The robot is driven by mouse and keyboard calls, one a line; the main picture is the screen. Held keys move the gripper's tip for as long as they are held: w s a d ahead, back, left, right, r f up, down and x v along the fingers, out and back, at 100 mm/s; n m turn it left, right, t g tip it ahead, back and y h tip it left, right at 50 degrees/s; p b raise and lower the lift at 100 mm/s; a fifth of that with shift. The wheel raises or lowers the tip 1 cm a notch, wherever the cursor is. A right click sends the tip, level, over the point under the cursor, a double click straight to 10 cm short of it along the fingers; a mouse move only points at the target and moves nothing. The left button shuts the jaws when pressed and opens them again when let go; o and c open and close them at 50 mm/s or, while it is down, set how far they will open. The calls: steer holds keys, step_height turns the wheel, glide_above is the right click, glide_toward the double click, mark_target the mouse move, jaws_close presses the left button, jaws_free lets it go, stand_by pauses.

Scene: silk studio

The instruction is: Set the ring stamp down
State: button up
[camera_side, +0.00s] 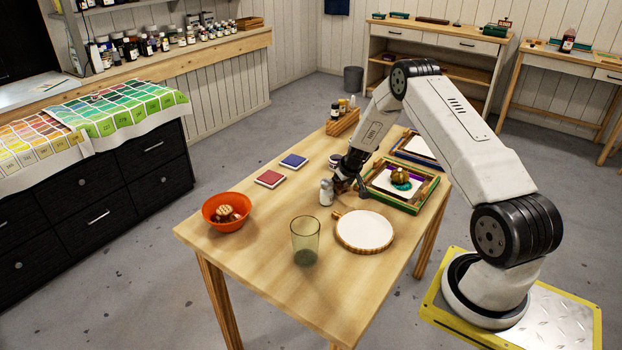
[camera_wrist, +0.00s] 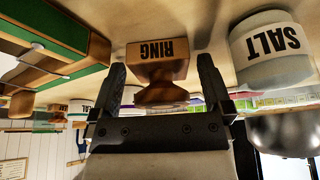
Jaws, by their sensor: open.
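The ring stamp (camera_wrist: 158,72) is a wooden block marked RING with a darker turned handle. In the wrist view, which is upside down, its base appears to rest on the wooden table (camera_wrist: 205,22). My gripper (camera_wrist: 160,84) is open, with one finger on each side of the stamp and a narrow gap showing at each side. In the side view my gripper (camera_side: 345,184) is low over the table, just right of a small pale jar (camera_side: 326,193). The stamp is mostly hidden by the gripper there.
A jar marked SALT (camera_wrist: 272,50) stands close beside the stamp. A green-framed screen (camera_side: 412,207) lies on the other side. A round hoop (camera_side: 364,232), a glass (camera_side: 305,242), an orange bowl (camera_side: 212,216) and red (camera_side: 270,178) and blue (camera_side: 294,160) pads are also on the table.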

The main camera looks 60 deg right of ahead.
steer(key=c, duration=1.3)
steer(key=shift+r, duration=0.1)
steer(key=shift+r, duration=0.75)
steer(key=s+a+r, duration=0.2)
steer(key=s+r, duration=0.1)
steer(key=s, duration=0.1)
steer(key=s+a+r, duration=0.2)
steer(key=s+r, duration=0.2)
steer(key=s+a+r, duration=0.3)
steer(key=s+r, duration=0.1)
steer(key=shift+a+r, duration=0.1)
steer(key=shift+r, duration=0.05)
